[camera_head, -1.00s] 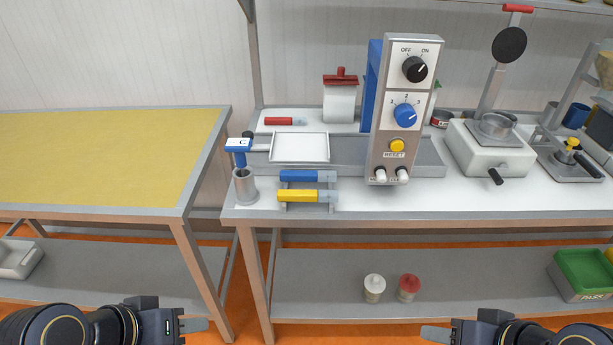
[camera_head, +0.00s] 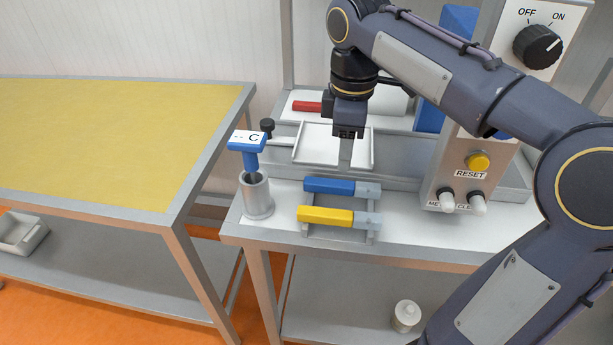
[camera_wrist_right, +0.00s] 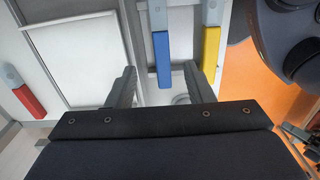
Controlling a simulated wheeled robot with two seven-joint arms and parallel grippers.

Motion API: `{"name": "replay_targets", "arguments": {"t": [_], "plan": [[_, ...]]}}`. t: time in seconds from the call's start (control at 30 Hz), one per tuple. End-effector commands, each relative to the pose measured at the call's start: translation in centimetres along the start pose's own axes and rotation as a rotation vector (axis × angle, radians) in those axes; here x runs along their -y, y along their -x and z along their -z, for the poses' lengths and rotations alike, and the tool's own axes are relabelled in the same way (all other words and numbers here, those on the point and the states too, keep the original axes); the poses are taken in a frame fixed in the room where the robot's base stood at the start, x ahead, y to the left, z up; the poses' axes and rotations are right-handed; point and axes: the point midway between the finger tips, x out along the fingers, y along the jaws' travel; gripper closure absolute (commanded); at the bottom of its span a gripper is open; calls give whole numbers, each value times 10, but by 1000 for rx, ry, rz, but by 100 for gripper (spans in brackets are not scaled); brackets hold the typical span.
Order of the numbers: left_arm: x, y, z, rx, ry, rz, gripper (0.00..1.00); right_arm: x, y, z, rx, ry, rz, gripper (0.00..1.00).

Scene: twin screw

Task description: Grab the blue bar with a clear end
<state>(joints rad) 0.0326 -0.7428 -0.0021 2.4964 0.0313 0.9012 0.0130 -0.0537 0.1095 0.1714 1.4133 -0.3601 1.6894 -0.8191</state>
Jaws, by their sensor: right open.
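The blue bar (camera_head: 330,185) with a clear end lies across a small grey rack (camera_head: 311,231) on the bench, its clear end to the right. My right gripper (camera_head: 345,152) points down just behind and above the bar, open and empty. In the right wrist view the blue bar (camera_wrist_right: 162,62) shows between the two open fingers of my right gripper (camera_wrist_right: 163,88), beyond them and apart from both as far as I can tell. My left gripper is out of view.
A yellow bar (camera_head: 325,216) lies in front of the blue one on the same rack. A red bar (camera_head: 306,106) lies behind, past a white tray (camera_head: 312,163). A metal cup (camera_head: 257,197) with a blue-handled tool (camera_head: 247,142) stands left; a control box (camera_head: 466,187) stands right.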

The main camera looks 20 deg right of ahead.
Motion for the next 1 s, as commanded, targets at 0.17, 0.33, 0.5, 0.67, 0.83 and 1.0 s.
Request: {"name": "replay_targets", "arguments": {"t": [0.17, 0.33, 0.5, 0.67, 0.83, 1.0], "plan": [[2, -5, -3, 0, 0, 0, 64, -1, -17, 0, 8, 12, 4, 53], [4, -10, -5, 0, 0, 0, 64, 0, -37, -1, 6, 9, 3, 53], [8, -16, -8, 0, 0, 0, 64, 2, -64, -2, 6, 9, 4, 53], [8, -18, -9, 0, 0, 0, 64, 3, -77, -2, 5, 9, 3, 53], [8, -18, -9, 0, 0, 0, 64, 2, -77, -2, 4, 8, 2, 53], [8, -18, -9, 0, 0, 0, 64, 2, -77, -2, 4, 8, 2, 66]]}}
